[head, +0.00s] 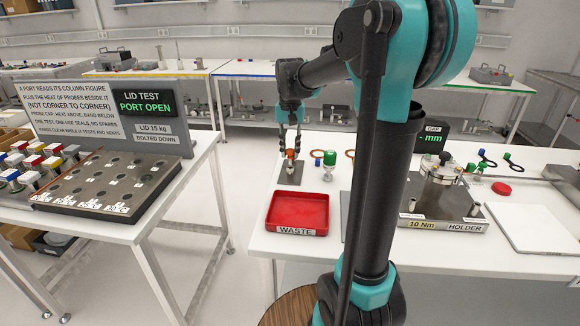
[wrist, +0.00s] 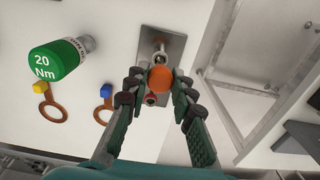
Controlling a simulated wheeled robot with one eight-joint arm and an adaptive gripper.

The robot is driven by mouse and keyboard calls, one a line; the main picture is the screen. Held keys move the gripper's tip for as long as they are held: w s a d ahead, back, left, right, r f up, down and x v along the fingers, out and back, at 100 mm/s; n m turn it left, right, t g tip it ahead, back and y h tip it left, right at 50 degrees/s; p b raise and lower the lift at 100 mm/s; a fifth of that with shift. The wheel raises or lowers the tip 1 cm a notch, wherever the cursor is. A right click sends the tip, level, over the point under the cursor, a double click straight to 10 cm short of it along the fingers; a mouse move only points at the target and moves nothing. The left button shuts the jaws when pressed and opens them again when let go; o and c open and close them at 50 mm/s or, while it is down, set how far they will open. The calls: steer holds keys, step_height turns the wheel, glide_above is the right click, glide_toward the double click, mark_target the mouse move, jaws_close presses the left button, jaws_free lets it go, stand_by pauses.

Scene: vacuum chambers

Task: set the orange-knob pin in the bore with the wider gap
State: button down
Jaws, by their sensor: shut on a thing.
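The orange-knob pin (wrist: 160,77) shows its round orange knob between my fingers in the wrist view; its shaft is hidden. My gripper (head: 291,141) is shut on it, over a small grey plate (head: 288,175) on the right table. In the wrist view the plate (wrist: 176,50) carries a silver upright part (wrist: 159,48) and a small red-rimmed part (wrist: 150,98) beside the knob. I cannot tell whether the pin is clear of the plate. A GAP display (head: 433,136) reads "- mm". A metal chamber (head: 437,177) stands on the 10 Nm holder (head: 447,226); no bore gap can be made out.
A red waste tray (head: 272,222) lies in front of the plate. A white pad (head: 535,228) is at right. The left table (head: 150,215) holds a port panel and several knobs.

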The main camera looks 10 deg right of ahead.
steer(key=shift+r, duration=1.15)
